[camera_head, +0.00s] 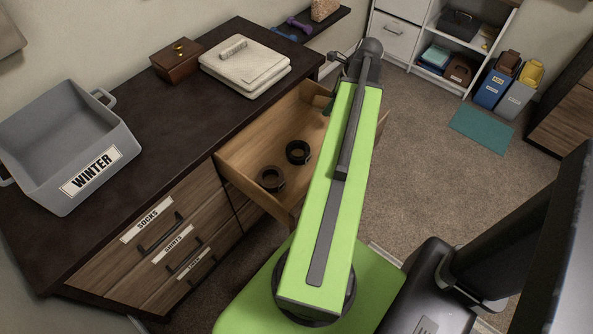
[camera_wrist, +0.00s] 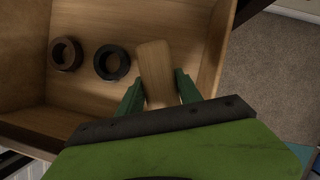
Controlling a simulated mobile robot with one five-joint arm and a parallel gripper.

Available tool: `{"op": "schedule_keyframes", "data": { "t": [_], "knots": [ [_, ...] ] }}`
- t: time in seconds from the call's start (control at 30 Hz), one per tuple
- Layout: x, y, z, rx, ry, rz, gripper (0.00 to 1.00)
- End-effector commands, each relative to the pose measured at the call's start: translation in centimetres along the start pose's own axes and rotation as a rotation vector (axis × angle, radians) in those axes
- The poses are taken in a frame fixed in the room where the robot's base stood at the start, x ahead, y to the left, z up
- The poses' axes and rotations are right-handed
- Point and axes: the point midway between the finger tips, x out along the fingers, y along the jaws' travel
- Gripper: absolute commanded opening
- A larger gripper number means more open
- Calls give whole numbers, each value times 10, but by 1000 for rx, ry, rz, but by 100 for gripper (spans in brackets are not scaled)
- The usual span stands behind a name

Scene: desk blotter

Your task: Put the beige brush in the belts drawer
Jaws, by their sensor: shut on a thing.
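My gripper (camera_wrist: 158,78) shows in the wrist view with its two green fingers shut on the beige brush (camera_wrist: 155,62), a flat wooden-toned piece pointing away from the wrist. The brush is over the inside of the open wooden drawer, near its right wall; I cannot tell whether it touches the floor. The belts drawer (camera_head: 238,153) stands pulled out in the head view, holding two dark rolled belts (camera_head: 298,152) (camera_head: 271,178). They also show left of the brush in the wrist view (camera_wrist: 112,62) (camera_wrist: 65,54). In the head view my arm hides the brush and most of the gripper.
On the dark dresser top (camera_head: 150,95) stand a grey WINTER bin (camera_head: 105,140), a brown box (camera_head: 177,65) and folded white cloths (camera_head: 245,75). Closed labelled drawers (camera_head: 170,245) are at the left. A dark monitor (camera_head: 545,250) stands at the right. The carpet (camera_head: 430,170) right of the drawer is clear.

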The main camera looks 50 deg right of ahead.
Motion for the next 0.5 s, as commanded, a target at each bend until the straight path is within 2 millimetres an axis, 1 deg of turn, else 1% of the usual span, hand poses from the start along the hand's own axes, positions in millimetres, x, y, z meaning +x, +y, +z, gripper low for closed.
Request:
{"op": "schedule_keyframes", "data": {
  "t": [0.03, 0.27, 0.37, 0.5],
  "knots": [
    [21, 1, -10, 5, 0, -2, 4],
    [22, 2, -12, 9, 0, -4, 4],
    [36, 2, -17, 9, 0, -4, 4],
    [66, 2, -29, 8, 0, -3, 4]
  ]
}}
